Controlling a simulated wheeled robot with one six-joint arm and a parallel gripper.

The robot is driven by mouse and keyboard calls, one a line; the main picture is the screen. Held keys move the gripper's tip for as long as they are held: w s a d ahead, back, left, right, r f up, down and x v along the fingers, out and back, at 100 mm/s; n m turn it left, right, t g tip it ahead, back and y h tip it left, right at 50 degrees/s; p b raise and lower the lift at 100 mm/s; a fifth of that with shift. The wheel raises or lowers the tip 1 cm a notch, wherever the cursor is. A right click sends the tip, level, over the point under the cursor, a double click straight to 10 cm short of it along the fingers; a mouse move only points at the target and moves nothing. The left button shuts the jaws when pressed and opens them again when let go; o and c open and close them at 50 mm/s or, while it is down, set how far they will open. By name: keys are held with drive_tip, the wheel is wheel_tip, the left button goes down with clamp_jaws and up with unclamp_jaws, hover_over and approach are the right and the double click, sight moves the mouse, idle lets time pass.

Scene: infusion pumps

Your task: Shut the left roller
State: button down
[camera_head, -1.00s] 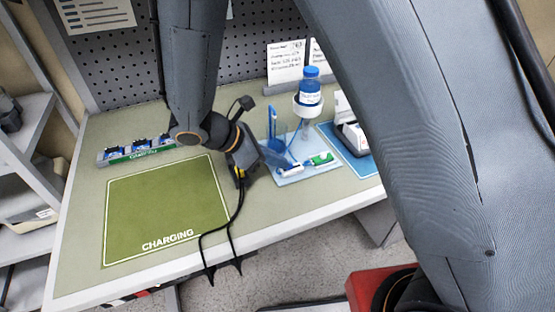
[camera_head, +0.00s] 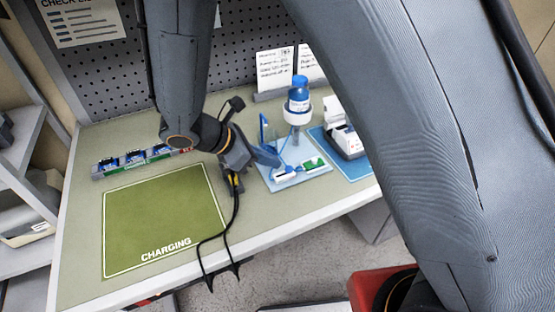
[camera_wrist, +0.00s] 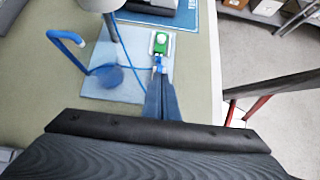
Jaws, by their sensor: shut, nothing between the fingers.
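On a pale blue board (camera_head: 310,180) lie two small clamps. The left roller (camera_head: 285,173) is white and blue; a green and white one (camera_head: 313,164) lies to its right. In the wrist view the green and white clamp (camera_wrist: 160,42) is beyond my fingertips, and a small white and blue part (camera_wrist: 158,63) shows just ahead of them, partly hidden. My gripper (camera_head: 272,160) is shut and empty, with its tips low over the board close to the left roller. I cannot tell whether they touch it. The roller's wheel position is too small to make out.
A stand holds a blue-capped bottle (camera_head: 299,98) behind the clamps, with blue tubing and a blue hook (camera_head: 263,128) nearby. A white device (camera_head: 343,140) stands on a blue mat at right. A green charging mat (camera_head: 160,220) is clear at left.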

drive_tip(key=b+v, duration=0.3)
drive_tip(key=v, duration=0.7)
drive_tip(key=s+d+f+m+y, duration=0.1)
drive_tip(key=d+m+y, duration=0.1)
drive_tip(key=d+m, duration=0.5)
drive_tip(key=s+d+f+m+g+y+b, duration=0.1)
drive_tip(key=s+d+f+m+y, duration=0.1)
drive_tip(key=d+m, duration=0.5)
drive_tip(key=s+d+f+m+y+b, duration=0.1)
drive_tip(key=d+m+y, duration=0.3)
drive_tip(key=d+m, duration=0.4)
drive_tip(key=shift+s+d+f+g, duration=0.25)
drive_tip(key=shift+d+f+g, duration=0.05)
drive_tip(key=shift+d+f, duration=0.3)
